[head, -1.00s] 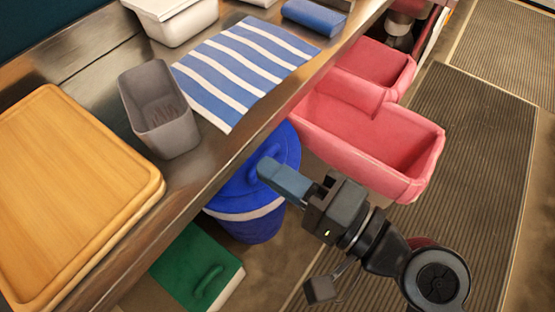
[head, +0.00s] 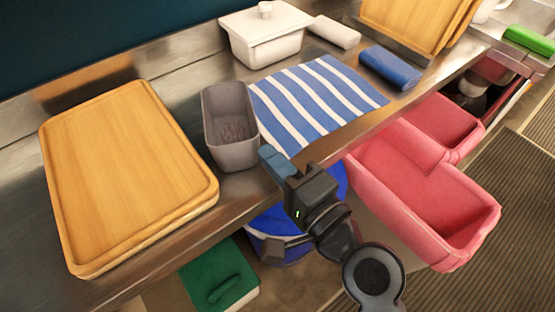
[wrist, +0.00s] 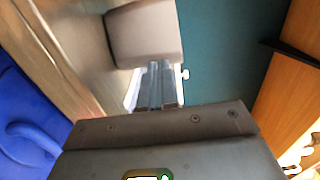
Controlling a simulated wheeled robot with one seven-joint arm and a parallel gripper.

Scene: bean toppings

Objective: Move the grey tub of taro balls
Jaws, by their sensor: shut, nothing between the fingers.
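The grey tub (head: 231,127) stands upright on the steel counter, between a wooden board and a striped cloth. Its inside looks nearly empty, with a ridged or textured floor; I cannot make out taro balls. In the wrist view the tub (wrist: 145,35) shows beyond the fingers. My gripper (head: 268,155) is shut and empty, just right of the tub's near end and apart from it, near the counter's front edge. In the wrist view the gripper fingers (wrist: 160,75) are together.
The wooden board (head: 120,175) lies close left of the tub. The striped cloth (head: 315,100) lies right of it, with a white lidded container (head: 265,40) behind. A blue bin (head: 275,222), green box (head: 220,278) and pink bins (head: 430,200) are below the counter edge.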

